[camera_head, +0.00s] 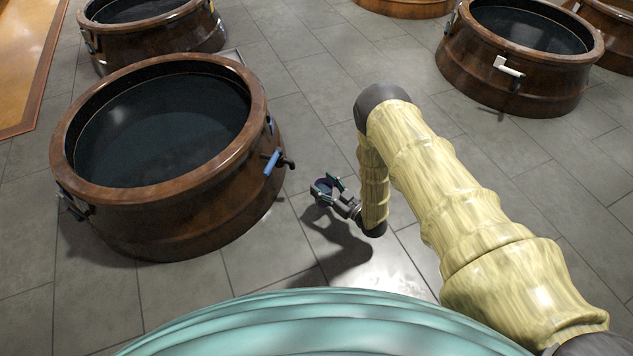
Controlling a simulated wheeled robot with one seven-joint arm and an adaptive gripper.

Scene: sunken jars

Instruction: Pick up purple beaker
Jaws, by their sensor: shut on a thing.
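The purple beaker (322,188) is a small dark purple thing, partly hidden by the fingers. My gripper (327,187) is shut on it, low over the grey tiled floor, in the middle of the head view. It is to the right of the large near jar, apart from its wall. The beaker is too small in the view to tell its tilt, or whether it touches the floor.
A large brown jar (200,208) with a dark inside stands at left, with a blue-handled fitting (272,162) on its right side. More jars stand at the back left (160,38) and back right (515,83). The grey floor (330,75) between them is clear.

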